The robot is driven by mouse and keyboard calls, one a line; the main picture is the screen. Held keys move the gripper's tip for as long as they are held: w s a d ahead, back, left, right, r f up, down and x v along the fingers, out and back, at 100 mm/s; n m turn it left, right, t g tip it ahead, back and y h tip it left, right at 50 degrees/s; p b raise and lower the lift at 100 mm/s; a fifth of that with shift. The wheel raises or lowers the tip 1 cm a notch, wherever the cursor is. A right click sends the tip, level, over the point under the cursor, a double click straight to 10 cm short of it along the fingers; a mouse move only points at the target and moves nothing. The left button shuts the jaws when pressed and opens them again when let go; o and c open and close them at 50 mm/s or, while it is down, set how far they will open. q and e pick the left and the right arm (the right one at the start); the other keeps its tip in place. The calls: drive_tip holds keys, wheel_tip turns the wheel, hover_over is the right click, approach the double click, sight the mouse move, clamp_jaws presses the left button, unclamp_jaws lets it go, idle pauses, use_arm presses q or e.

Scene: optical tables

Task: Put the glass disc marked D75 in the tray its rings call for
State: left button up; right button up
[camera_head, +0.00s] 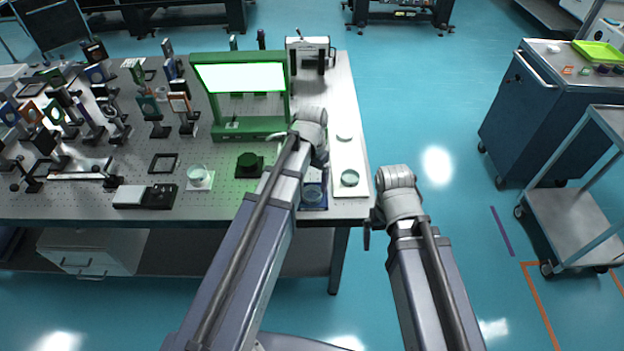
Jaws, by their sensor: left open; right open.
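A clear glass disc (350,178) lies on a white mat (349,201) at the right end of the optical table. A second, fainter disc (344,138) lies farther back on it. A blue tray (321,204) sits left of the mat, with a round clear shape in it, partly behind my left arm. Any D75 mark or rings are too small to read. My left gripper (319,158) is over the table, left of the mat, mostly hidden by its wrist. My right gripper (368,232), partly hidden, hangs off the table's right front corner. Neither visibly holds anything.
A green light box (240,127) with a bright panel stands behind. Optic mounts crowd the left. Carts (541,112) stand across clear floor.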

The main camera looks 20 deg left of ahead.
wheel_tip(320, 180, up, 7)
drive_tip(key=p, duration=0.6)
drive_tip(key=shift+r, duration=0.2)
idle(1.5)
